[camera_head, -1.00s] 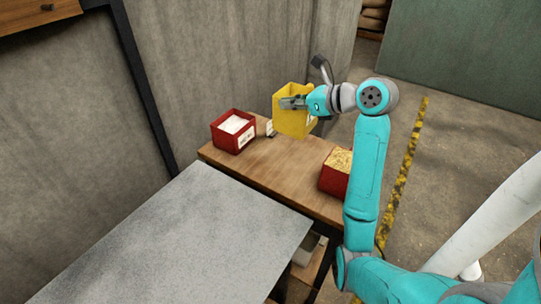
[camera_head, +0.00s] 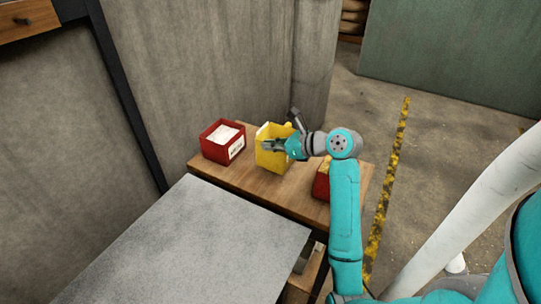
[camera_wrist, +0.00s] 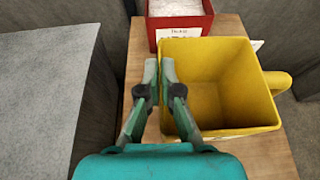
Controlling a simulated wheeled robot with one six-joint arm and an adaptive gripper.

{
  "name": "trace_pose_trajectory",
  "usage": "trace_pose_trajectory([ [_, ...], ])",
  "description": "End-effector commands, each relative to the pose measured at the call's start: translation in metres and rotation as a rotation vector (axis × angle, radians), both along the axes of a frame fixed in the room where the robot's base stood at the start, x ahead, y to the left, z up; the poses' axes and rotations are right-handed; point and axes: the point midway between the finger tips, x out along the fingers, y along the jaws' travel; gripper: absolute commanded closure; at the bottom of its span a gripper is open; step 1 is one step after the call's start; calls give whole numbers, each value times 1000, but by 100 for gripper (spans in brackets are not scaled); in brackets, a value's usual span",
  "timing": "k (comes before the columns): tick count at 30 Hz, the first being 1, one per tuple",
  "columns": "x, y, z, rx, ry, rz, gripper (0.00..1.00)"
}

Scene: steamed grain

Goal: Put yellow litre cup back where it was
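The yellow litre cup (camera_head: 272,162) is upright at the wooden table (camera_head: 240,180), between two red boxes. In the head view its base looks at or just above the tabletop; I cannot tell if it touches. My gripper (camera_head: 267,146) is shut on its near side wall. In the wrist view, the fingers (camera_wrist: 160,78) pinch the left wall of the cup (camera_wrist: 225,62), one finger outside and one inside. The cup looks empty. Its handle (camera_wrist: 279,80) sticks out on the right.
A red box with white contents (camera_head: 222,142) stands left of the cup; its label shows in the wrist view. Another red box (camera_head: 320,183) is to the right, partly hidden by my arm. A grey counter (camera_head: 190,245) is in front, a concrete wall behind.

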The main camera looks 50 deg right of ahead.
Motion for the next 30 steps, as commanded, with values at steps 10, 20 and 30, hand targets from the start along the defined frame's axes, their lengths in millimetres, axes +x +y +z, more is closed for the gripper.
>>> trace_pose_trajectory([
  [10,0,0,-36,2,0,0,100],
  [20,0,0,-39,0,0,0,100],
  [30,0,0,-40,0,0,0,69],
])
